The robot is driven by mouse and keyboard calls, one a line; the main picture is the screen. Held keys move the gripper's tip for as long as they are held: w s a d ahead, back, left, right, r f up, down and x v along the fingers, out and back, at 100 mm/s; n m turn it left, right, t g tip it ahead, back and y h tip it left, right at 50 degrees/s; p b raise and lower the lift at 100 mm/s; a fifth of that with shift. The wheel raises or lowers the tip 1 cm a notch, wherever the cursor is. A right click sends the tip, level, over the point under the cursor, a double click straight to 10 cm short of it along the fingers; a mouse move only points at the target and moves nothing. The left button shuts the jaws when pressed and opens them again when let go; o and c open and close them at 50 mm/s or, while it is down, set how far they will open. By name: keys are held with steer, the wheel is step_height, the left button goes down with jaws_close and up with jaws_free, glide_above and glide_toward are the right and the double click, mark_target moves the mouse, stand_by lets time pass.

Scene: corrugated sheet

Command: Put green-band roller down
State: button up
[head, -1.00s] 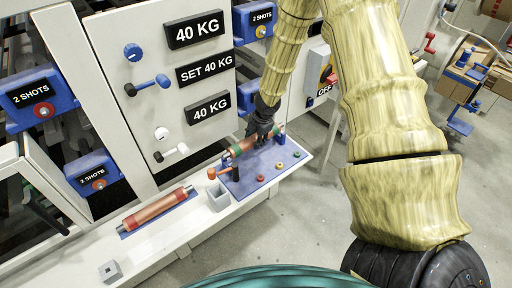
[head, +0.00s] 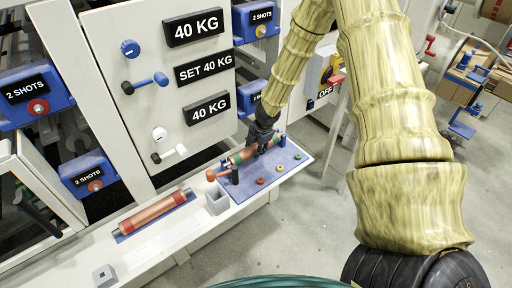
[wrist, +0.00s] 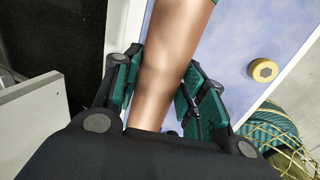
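The green-band roller (head: 241,156) is copper-coloured with green bands near its ends. In the head view it lies along the back of the blue board (head: 262,194), close to small blue posts. I cannot tell whether it rests fully on them. My gripper (head: 262,139) comes down on its middle from above. In the wrist view the roller (wrist: 172,62) runs between the two teal finger pads (wrist: 162,85), which lie close against both sides. A bit of green band shows at the top edge; the far end is hidden.
A second roller with red bands (head: 153,213) lies on a blue pad on the white ledge at left. Small coloured knobs (head: 260,181) sit on the board's front. The control panel (head: 145,80) rises behind.

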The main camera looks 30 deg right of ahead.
steer(key=o, duration=0.3)
steer(key=shift+o, duration=0.2)
steer(key=shift+r, duration=0.2)
steer(key=p+v, duration=0.6)
steer(key=v, duration=0.6)
